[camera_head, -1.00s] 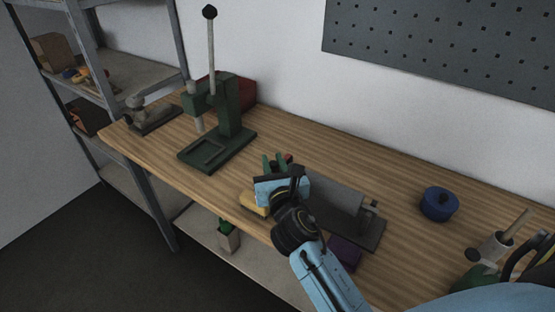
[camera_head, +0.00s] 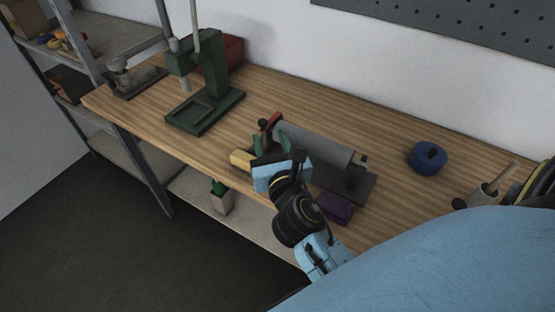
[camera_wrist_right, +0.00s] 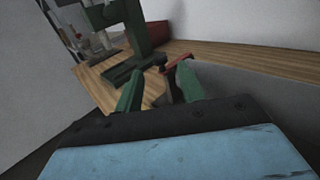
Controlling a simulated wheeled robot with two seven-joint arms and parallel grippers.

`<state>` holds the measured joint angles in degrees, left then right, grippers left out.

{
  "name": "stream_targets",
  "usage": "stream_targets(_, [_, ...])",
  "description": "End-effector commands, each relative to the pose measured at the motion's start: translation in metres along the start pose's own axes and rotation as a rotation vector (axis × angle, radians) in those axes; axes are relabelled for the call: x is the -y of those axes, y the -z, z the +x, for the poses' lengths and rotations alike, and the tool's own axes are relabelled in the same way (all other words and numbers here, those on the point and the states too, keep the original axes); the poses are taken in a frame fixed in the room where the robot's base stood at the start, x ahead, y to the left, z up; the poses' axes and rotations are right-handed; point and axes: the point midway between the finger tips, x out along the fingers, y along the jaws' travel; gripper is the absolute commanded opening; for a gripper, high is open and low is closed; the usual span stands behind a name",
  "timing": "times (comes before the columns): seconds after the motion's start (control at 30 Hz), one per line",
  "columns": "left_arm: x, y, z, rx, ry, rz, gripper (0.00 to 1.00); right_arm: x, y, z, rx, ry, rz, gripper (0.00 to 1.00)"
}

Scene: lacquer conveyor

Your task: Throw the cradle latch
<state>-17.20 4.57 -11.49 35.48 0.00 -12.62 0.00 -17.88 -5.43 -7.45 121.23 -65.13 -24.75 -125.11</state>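The cradle holds a grey cylinder (camera_head: 318,143) lying on a dark base plate (camera_head: 358,188) on the workbench. At its left end is the latch (camera_head: 272,120), a red lever with a black knob. The red lever (camera_wrist_right: 178,61) and the knob also show in the right wrist view, just beyond the fingertips. My right gripper (camera_head: 270,147) has green fingers, set apart with nothing seen held between them. It is at the near left end of the cradle, on the near side of the latch. It hides the cradle's lower left part. My left gripper is not in view.
A green press (camera_head: 206,80) stands to the left, with a red bin (camera_head: 229,52) behind it. A blue round object (camera_head: 427,158) stands right of the cradle.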

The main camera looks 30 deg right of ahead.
Motion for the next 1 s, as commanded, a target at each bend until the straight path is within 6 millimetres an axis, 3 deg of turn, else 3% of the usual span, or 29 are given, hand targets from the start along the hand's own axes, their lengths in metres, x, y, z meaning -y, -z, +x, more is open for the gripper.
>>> stream_targets(0.2, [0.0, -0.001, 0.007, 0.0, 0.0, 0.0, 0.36, 0.001, 0.002, -0.041, -0.002, 0.001, 0.001, 0.39])
stream_targets(0.4, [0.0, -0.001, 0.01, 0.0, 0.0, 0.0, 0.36, 0.0, 0.0, -0.059, 0.0, 0.001, 0.001, 0.39])
stream_targets(1.0, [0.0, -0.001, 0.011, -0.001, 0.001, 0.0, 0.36, 0.0, 0.0, -0.063, 0.001, 0.0, 0.001, 0.39])
